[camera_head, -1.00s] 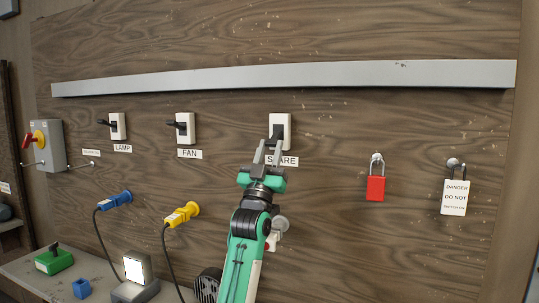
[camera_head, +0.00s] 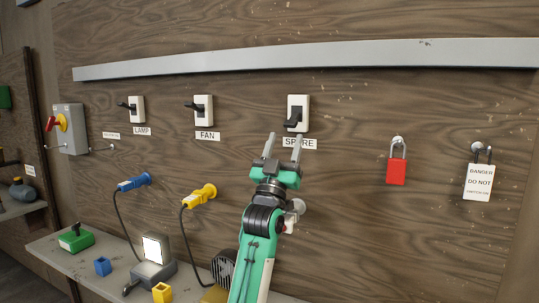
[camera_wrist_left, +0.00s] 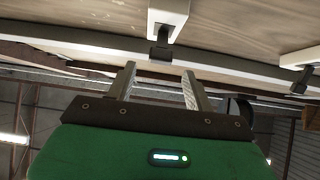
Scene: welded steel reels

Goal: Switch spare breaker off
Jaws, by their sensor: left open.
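The spare breaker (camera_head: 299,104) is a white housing with a black lever (camera_head: 291,120) that sticks out toward me and leans slightly down. Its label (camera_head: 301,143) is partly covered by my finger. My left gripper (camera_head: 284,138) is open and empty, just below the lever, with its two fingers spread. In the left wrist view the spare breaker (camera_wrist_left: 168,14) and its lever (camera_wrist_left: 160,44) lie ahead, beyond and roughly in line with the gap of my left gripper (camera_wrist_left: 158,68). The fingers look apart from the lever. My right gripper is not in view.
The fan breaker (camera_head: 205,109) and lamp breaker (camera_head: 137,109) are to the left. A red padlock (camera_head: 397,168) and a danger tag (camera_head: 478,183) hang to the right. A grey rail (camera_head: 330,55) runs above. Blue (camera_head: 134,182) and yellow plugs (camera_head: 198,196) sit below.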

